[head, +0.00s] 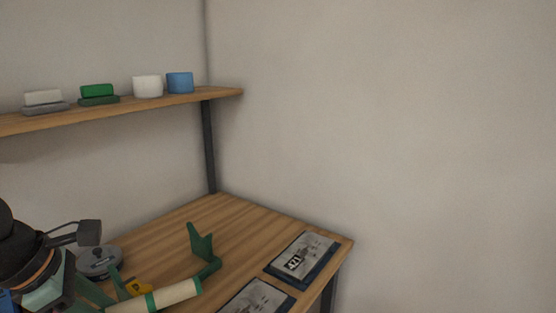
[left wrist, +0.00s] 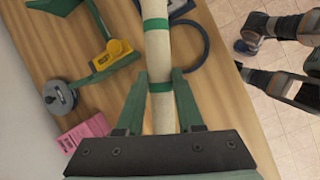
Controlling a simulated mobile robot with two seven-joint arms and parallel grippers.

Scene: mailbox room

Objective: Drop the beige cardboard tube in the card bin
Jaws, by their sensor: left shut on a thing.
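The beige cardboard tube (head: 175,294) has green bands and lies across the jaws of my left gripper (head: 118,297), over the front of the wooden desk. In the left wrist view the tube (left wrist: 157,55) runs lengthwise up the picture, and the left gripper (left wrist: 160,75) is shut on it, one green finger on each side. The tube's upper end is cut off there by the picture edge. I see no card bin in either view.
On the wooden desk (head: 170,228) stand a green angled stand (head: 205,250), a grey round object (head: 99,262), a yellow object (head: 138,287) and a dark tray (head: 300,256). A pink pad (left wrist: 85,131) lies near the wall. A shelf (head: 150,101) holds several small items. Tiled floor (left wrist: 290,130) lies beyond the desk edge.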

